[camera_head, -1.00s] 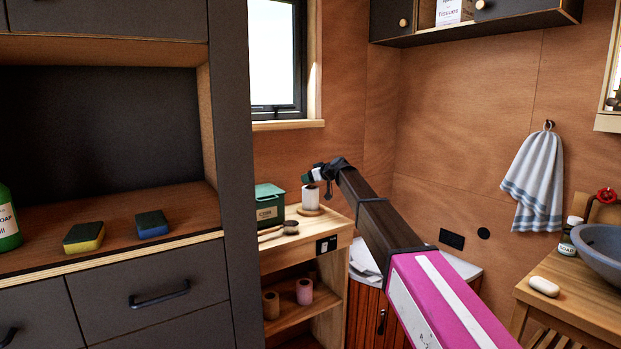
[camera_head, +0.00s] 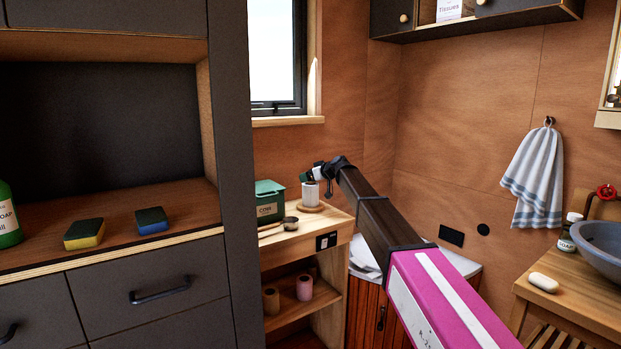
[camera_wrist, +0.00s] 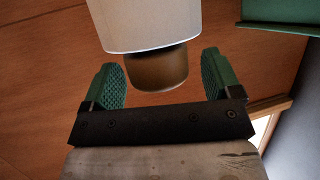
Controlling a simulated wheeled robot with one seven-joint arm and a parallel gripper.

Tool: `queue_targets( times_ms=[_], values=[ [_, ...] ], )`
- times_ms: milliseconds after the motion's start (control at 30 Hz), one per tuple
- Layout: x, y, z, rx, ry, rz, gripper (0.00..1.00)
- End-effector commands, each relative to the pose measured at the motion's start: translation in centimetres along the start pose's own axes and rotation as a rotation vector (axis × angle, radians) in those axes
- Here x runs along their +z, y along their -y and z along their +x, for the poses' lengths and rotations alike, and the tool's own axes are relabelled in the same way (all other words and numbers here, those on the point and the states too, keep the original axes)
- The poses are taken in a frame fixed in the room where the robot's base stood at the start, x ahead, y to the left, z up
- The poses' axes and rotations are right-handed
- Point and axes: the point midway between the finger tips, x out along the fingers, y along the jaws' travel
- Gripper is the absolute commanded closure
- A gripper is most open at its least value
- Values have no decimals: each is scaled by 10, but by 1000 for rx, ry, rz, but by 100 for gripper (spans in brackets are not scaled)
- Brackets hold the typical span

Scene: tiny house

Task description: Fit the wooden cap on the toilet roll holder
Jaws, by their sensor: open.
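A white toilet roll (camera_head: 310,194) stands upright on its holder, whose round wooden base (camera_head: 311,208) rests on the shelf top. In the wrist view, the white roll (camera_wrist: 150,22) fills the top middle. A short brown cylinder, which looks like the wooden cap (camera_wrist: 158,70), is at the roll's end; full seating cannot be judged. My gripper (camera_wrist: 160,78) is open, with one green finger on each side of the cap and visible gaps. In the head view, my gripper (camera_head: 312,177) is at the roll's upper end. The holder's post is hidden.
A green box (camera_head: 269,201) stands left of the holder, with a brush-like wooden item (camera_head: 278,228) in front. Pink and tan rolls (camera_head: 304,287) sit on the shelf below. The dark cabinet panel (camera_head: 233,150) borders the left. The window (camera_head: 278,58) is behind.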

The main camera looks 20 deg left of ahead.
Motion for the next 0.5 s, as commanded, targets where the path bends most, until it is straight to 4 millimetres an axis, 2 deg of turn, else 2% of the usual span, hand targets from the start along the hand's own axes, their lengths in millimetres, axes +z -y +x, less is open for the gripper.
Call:
queue_targets(
  times_ms=[267,500],
  values=[
    [1,1,-33,2,-1,0,16],
    [1,2,-79,2,-1,0,16]
  ],
)
